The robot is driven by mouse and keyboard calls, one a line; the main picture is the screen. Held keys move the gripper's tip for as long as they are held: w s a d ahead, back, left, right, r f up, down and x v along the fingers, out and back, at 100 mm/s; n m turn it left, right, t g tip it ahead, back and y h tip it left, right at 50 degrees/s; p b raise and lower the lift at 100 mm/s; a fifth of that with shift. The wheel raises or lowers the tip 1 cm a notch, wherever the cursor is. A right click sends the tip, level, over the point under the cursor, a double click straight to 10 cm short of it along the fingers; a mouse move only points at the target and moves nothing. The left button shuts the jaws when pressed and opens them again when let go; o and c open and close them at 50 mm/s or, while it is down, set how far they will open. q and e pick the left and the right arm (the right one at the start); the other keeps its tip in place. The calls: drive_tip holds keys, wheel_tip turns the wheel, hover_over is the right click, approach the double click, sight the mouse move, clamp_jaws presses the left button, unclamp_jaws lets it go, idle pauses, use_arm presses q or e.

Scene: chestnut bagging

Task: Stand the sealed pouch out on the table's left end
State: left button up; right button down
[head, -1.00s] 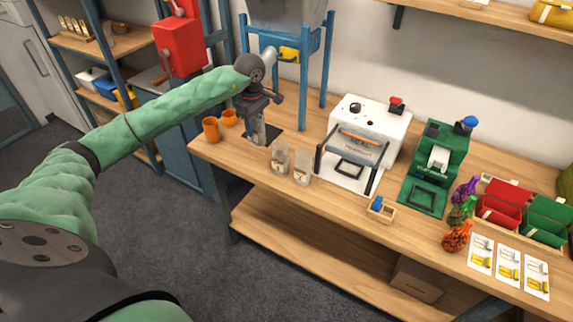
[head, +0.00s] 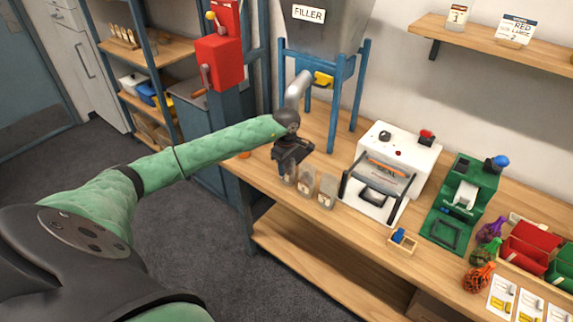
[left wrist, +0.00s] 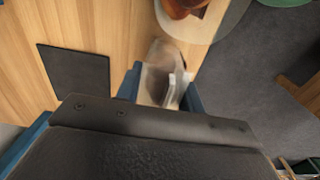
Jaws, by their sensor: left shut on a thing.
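My left gripper (head: 290,166) is at the table's left end in the head view, pointing down. It is shut on a clear pouch (head: 288,179), mostly hidden under the hand. In the left wrist view this pouch (left wrist: 160,75) shows between the blue fingers, with brownish contents inside. Whether its base touches the table (head: 335,150) cannot be told. Two more clear pouches stand just right of it, one near (head: 305,184) and one farther right (head: 326,191). My right gripper is not in view.
The white sealer (head: 400,150) and a small wooden box (head: 402,244) stand to the right. The filler's blue frame (head: 362,95) is behind.

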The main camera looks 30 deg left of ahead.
use_arm(q)
drive_tip(key=shift+w+f, duration=0.1)
drive_tip(key=shift+f, duration=0.15)
drive_tip(key=o, duration=1)
drive_tip(key=shift+o, duration=0.2)
